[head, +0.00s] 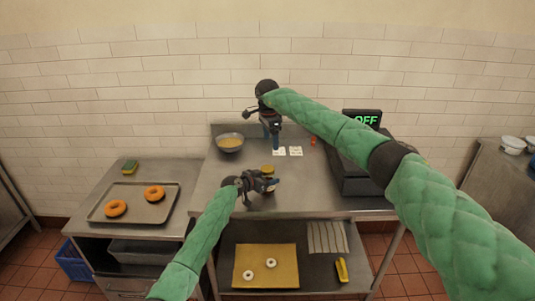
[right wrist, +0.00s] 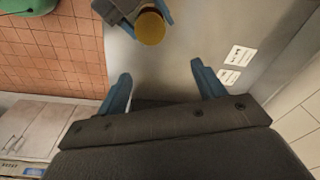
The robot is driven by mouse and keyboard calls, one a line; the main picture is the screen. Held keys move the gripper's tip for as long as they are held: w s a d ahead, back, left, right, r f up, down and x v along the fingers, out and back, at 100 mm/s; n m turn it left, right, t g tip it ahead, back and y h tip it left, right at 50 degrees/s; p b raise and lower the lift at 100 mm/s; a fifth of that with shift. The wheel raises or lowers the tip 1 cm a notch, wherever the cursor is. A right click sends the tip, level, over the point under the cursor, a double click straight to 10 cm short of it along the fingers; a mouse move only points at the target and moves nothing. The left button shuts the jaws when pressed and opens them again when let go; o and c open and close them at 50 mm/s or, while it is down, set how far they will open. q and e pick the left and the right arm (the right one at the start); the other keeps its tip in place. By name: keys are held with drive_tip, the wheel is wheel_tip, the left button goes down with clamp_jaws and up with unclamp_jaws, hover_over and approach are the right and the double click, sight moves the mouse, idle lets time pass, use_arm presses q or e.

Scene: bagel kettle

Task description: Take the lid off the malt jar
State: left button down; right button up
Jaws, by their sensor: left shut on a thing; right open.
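The malt jar (head: 267,189) stands at the front of the metal table in the head view, largely hidden by my left gripper (head: 266,182). Its round golden-brown lid (head: 267,168) is on top and also shows at the top of the right wrist view (right wrist: 151,28). My left gripper is shut around the jar below the lid; its blue fingers flank the jar. My right gripper (head: 271,138) is open and empty, held above the table behind the jar. In the right wrist view its two blue fingers (right wrist: 161,75) are spread, with the lid beyond them.
A grey bowl (head: 230,143) stands at the back left of the table. Two white cards (head: 287,151) lie behind the jar. A dark kettle unit (head: 355,175) with an "OFF" display occupies the right. A tray (head: 137,211) with two bagels is on the left counter.

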sight(268, 168)
drive_tip(key=f+m, duration=0.1)
drive_tip(key=m, duration=0.5)
drive_tip(key=s+f+m, duration=0.1)
drive_tip(key=m, duration=0.6)
drive_tip(key=f+m, duration=0.1)
drive_tip(key=m, duration=0.5)
drive_tip(key=shift+s+f+m+g, duration=0.15)
drive_tip(key=shift+f+m+g, duration=0.1)
drive_tip(key=shift+m+g, duration=0.05)
drive_tip(key=m, duration=0.4)
drive_tip(key=shift+a+f, duration=0.15)
drive_tip(key=m, duration=0.5)
drive_tip(key=shift+s+a+m, duration=0.1)
drive_tip(key=shift+a+m, duration=0.15)
drive_tip(key=shift+m, duration=0.15)
drive_tip(key=m, duration=0.5)
drive_tip(key=shift+a+m+y, duration=0.25)
drive_tip(key=shift+m+y, duration=0.05)
drive_tip(key=shift+y, duration=0.1)
drive_tip(key=m, duration=0.5)
drive_tip(key=shift+m, duration=0.3)
drive_tip(key=shift+f, duration=4.1)
